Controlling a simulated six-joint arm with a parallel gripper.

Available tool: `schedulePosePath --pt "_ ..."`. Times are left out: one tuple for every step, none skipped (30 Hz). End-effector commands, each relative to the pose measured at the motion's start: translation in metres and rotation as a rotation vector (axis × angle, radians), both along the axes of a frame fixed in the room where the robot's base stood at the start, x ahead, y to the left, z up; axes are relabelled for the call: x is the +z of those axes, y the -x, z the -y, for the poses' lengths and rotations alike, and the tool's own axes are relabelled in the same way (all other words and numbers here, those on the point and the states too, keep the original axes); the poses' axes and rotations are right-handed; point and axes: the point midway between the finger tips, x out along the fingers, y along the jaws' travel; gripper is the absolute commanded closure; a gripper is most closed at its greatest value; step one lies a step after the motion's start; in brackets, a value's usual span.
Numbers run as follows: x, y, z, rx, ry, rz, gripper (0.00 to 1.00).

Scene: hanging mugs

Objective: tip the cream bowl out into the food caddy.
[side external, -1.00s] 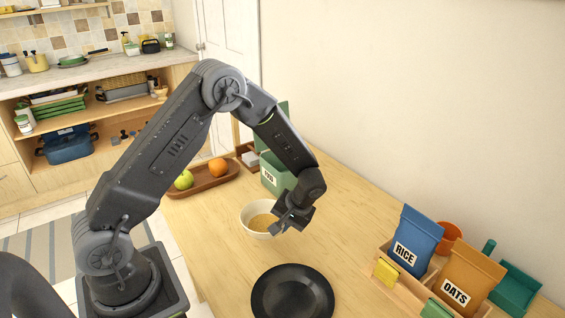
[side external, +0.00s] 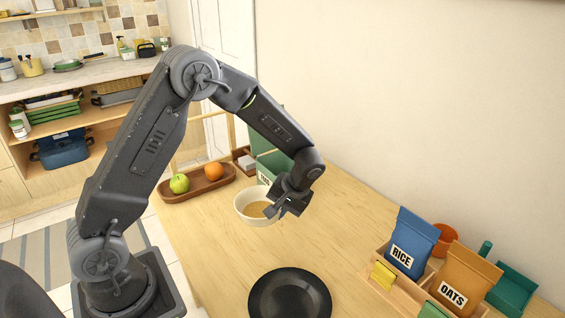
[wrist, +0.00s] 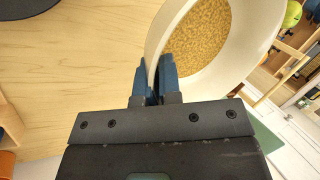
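The cream bowl (side external: 243,209) is upright, with tan grainy contents showing inside. My gripper (side external: 270,210) is shut on its near right rim. In the wrist view the blue fingers (wrist: 155,82) pinch the wall of the bowl (wrist: 255,45), one inside and one outside. The bowl appears raised above the table. The green food caddy (side external: 268,165) stands behind the bowl, partly hidden by my arm and the bowl, with its lid up.
A wooden tray (side external: 205,186) with a green apple and an orange lies left of the caddy. A black plate (side external: 290,300) lies in front. A wooden rack (side external: 405,285) with rice and oats bags is at right. The table's middle right is clear.

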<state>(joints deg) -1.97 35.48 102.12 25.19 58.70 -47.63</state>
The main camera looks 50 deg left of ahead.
Motion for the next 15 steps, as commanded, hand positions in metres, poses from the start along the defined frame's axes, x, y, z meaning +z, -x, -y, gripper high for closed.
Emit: schedulePosePath --pt "0.014 -0.001 0.000 0.001 -0.001 0.007 1.00" --pt "0.021 -0.001 0.000 0.001 -0.001 0.006 1.00" --pt "0.030 -0.001 0.000 0.000 -0.001 0.006 1.00" --pt "0.037 -0.001 0.000 0.000 -0.001 0.007 1.00" --pt "0.044 -0.001 0.000 0.001 -0.001 0.006 1.00" --pt "0.053 -0.001 0.000 -0.001 0.000 0.007 1.00" --pt "0.059 -0.001 0.000 0.001 -0.001 0.006 1.00" --pt "0.066 -0.001 0.000 0.001 0.000 0.007 1.00" --pt "0.074 -0.001 0.000 0.000 0.000 0.006 1.00" --pt "0.075 -0.004 -0.001 -0.009 -0.001 0.003 1.00" --pt "0.073 -0.009 -0.003 -0.026 -0.001 0.001 1.00" --pt "0.072 -0.016 -0.006 -0.047 -0.001 0.001 1.00" --pt "0.072 -0.021 -0.008 -0.063 -0.001 0.001 1.00" --pt "0.072 -0.025 -0.010 -0.079 -0.001 0.001 1.00" --pt "0.072 -0.032 -0.012 -0.103 -0.001 0.001 1.00"
